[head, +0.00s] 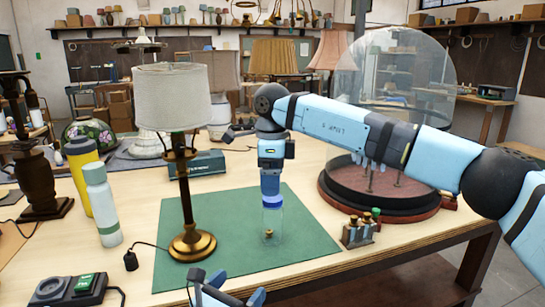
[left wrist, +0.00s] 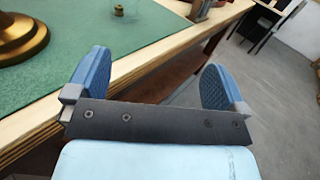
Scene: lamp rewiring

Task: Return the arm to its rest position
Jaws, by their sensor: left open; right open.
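My left gripper (head: 228,287) is at the front edge of the table in the head view. In the left wrist view its two blue fingers (left wrist: 155,88) are wide apart with nothing between them. My right arm (head: 370,130) reaches in from the right, over the table.
A lamp (head: 186,195) with a brass base stands on the mat. A glass dome (head: 395,85), small bottles (head: 360,228), a yellow bottle (head: 88,180) and a switch box (head: 70,290) stand around.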

